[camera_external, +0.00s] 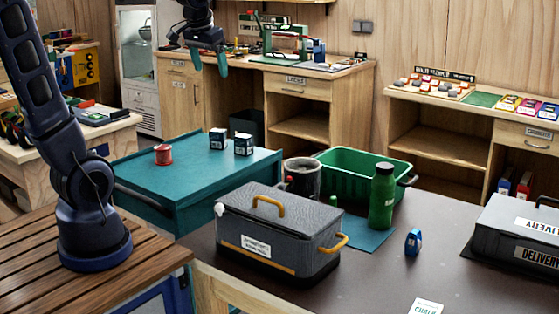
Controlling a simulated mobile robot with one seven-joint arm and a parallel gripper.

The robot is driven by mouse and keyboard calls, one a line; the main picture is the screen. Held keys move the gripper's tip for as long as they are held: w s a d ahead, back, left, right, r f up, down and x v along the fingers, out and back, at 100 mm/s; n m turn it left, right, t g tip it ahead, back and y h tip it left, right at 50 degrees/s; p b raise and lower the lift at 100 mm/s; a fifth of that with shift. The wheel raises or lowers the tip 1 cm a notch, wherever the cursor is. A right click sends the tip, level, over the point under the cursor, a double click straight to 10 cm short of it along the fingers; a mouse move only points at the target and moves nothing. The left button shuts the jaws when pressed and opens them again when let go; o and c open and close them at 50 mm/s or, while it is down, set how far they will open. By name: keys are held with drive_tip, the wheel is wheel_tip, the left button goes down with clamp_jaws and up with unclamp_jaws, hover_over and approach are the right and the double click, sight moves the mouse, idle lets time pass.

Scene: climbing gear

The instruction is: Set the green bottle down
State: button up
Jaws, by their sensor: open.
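The green bottle (382,200) stands upright on the dark table (365,285), at the right edge of a flat blue-green mat (357,233). Its lower part is in front of the green bin. My gripper (210,63) is at the top of the view, above and beyond the teal cabinet, with its fingers pointing down. It is open and empty, well apart from the bottle, far to its left and higher.
A grey lidded box (278,235) with yellow handles, a dark mug (302,177) and a green bin (345,163) crowd the bottle's left and back. A small blue item (413,242) and a grey delivery box (515,240) stand to the right. The table's front middle is mostly clear.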

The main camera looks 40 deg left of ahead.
drive_tip(key=s+a+f, duration=0.2)
drive_tip(key=s+a, duration=0.2)
drive_tip(key=s, duration=0.3)
drive_tip(key=s+a+f+t, duration=0.1)
drive_tip(key=s+a+f, duration=0.1)
drive_tip(key=s+a, duration=0.2)
drive_tip(key=s, duration=0.3)
drive_tip(key=shift+s+n, duration=0.2)
drive_tip(key=shift+n, duration=0.1)
drive_tip(key=shift+o, duration=0.5)
drive_tip(key=shift+f, duration=0.1)
